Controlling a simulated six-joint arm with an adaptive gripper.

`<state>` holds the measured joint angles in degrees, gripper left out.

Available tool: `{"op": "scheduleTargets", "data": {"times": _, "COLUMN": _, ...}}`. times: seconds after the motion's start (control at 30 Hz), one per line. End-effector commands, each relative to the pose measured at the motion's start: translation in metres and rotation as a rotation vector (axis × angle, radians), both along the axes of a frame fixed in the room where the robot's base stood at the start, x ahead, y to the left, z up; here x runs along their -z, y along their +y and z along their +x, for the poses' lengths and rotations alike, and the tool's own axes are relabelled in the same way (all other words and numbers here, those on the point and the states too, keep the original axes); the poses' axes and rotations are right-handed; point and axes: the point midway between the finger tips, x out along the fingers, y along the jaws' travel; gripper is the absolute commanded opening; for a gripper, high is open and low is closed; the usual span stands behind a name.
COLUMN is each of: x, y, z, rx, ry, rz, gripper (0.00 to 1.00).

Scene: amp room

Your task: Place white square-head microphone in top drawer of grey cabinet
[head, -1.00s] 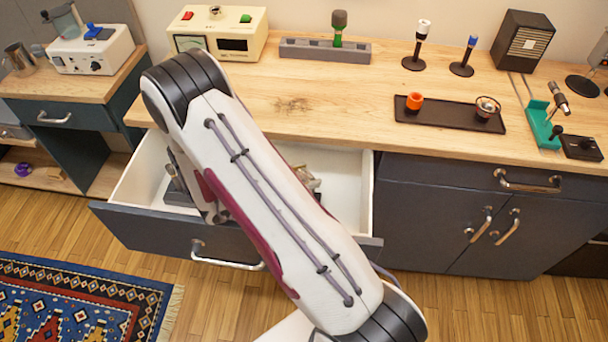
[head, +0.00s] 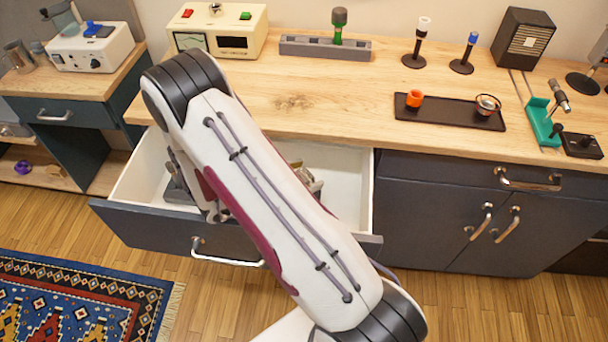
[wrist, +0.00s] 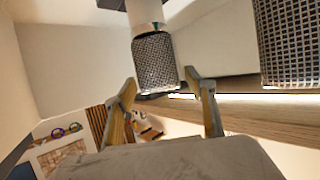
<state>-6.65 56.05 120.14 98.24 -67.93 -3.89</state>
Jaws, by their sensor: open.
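In the wrist view my gripper (wrist: 162,85) is open, its two fingers apart with nothing clasped between them. A microphone head of grey mesh (wrist: 155,62) with a pale band and body above it shows just beyond the fingertips. I cannot tell whether it is the white square-head one. In the head view the top drawer (head: 345,190) of the grey cabinet (head: 420,215) is pulled out, and my arm crosses over it, hiding my gripper and much of the inside. A small pale and brownish object (head: 308,180) shows in the drawer beside my arm.
A larger mesh head (wrist: 285,40) is close at the right in the wrist view. On the counter (head: 300,100) stand a white-topped microphone (head: 423,30), a blue-topped one (head: 471,45), a grey rack (head: 325,48) and a black tray (head: 450,112). The counter's middle is clear.

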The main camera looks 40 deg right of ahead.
Motion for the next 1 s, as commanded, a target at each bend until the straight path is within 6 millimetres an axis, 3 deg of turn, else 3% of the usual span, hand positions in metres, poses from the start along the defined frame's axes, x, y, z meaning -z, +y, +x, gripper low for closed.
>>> {"op": "scheduleTargets", "data": {"times": 0.27, "x": -0.012, "y": 0.0, "z": 0.0, "rx": 0.0, "ry": -0.003, "rz": 0.0, "gripper": 0.55}}
{"op": "scheduleTargets", "data": {"times": 0.53, "x": -0.024, "y": 0.029, "z": 0.001, "rx": -0.004, "ry": -0.003, "rz": -0.002, "gripper": 0.55}}
{"op": "scheduleTargets", "data": {"times": 1.0, "x": -0.071, "y": 0.028, "z": 0.001, "rx": 0.0, "ry": -0.003, "rz": -0.001, "gripper": 0.55}}
